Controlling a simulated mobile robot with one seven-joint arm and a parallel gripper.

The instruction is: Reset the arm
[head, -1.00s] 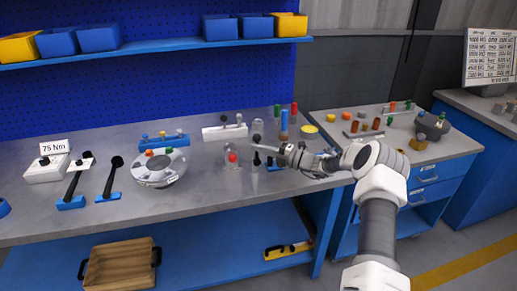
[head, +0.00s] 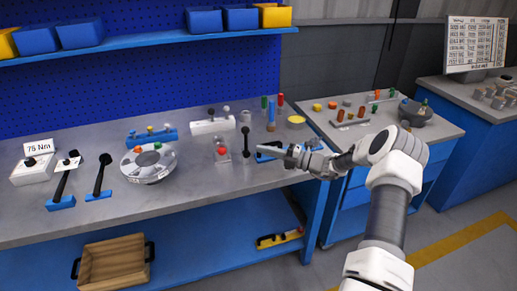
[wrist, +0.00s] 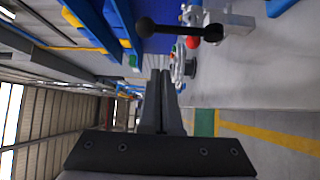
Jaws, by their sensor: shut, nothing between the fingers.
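My gripper (head: 290,152) is shut and empty. It hovers over the right front part of the grey workbench (head: 200,190), pointing left. In the wrist view its two fingers (wrist: 161,85) lie together with nothing between them. A black tool with a ball top (head: 245,143) stands upright on the bench just left of the fingertips. It also shows in the wrist view (wrist: 180,29), apart from the fingers. A round flanged shell (head: 148,163) with a green and a red-orange knob sits on the bench further left.
A small fixture with a red ball (head: 221,150) stands left of the black tool. Blue-based black tools (head: 102,175) and a 75 Nm box (head: 33,168) are at the left. A second bench (head: 360,140) holds small parts and a grey bowl (head: 414,112). A wooden crate (head: 115,262) is below.

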